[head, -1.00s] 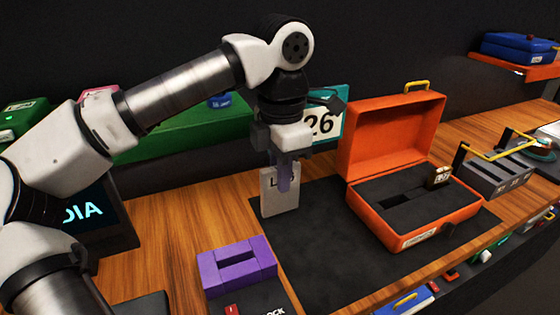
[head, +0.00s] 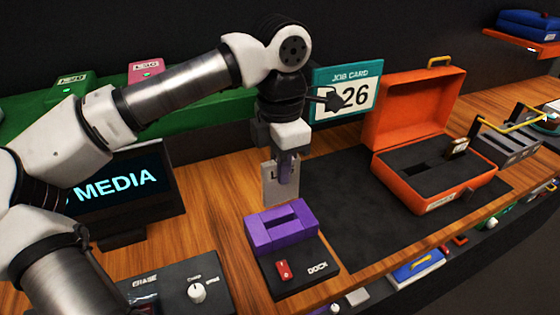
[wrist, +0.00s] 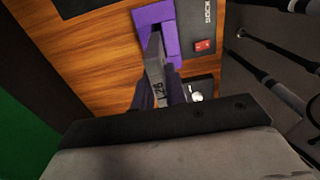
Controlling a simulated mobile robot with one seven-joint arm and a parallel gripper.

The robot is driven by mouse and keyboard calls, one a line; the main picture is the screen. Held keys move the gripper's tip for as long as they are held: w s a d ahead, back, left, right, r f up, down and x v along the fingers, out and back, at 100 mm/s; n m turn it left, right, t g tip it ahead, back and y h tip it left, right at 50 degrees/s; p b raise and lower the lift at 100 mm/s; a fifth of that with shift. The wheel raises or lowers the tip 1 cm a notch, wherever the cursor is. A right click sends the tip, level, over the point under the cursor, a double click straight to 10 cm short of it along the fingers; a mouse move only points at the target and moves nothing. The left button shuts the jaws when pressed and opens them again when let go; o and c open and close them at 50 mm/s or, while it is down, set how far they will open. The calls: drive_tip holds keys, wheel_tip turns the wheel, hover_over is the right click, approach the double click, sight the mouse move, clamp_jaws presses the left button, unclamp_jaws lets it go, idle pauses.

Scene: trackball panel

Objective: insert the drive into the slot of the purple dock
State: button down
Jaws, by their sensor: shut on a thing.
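The drive (head: 270,185) is a flat light-grey plate with a dark label, held upright. In the head view the drive hangs just behind the dock. In the wrist view the drive (wrist: 155,68) reaches toward the dock (wrist: 155,14) and hides part of it. I cannot tell whether they touch.
An open orange case (head: 430,200) with a dark foam insert stands on a black mat (head: 350,225) to the right. A MEDIA screen (head: 120,190) and a knob panel (head: 175,290) are to the left. A job card (head: 345,95) stands behind my gripper.

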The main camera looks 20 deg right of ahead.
sight(281, 200)
drive_tip(key=shift+f+b, duration=1.5)
drive_tip(key=shift+f, duration=1)
drive_tip(key=shift+f+b, duration=0.45)
drive_tip(key=shift+b, duration=0.3)
drive_tip(key=shift+f+b, duration=2.1)
drive_tip(key=shift+f, duration=0.35)
drive_tip(key=c, duration=1.3)
unclamp_jaws()
drive_tip(key=shift+c, duration=0.2)
drive_tip(key=shift+r+p, duration=3.65)
drive_tip(key=shift+r, duration=1.85)
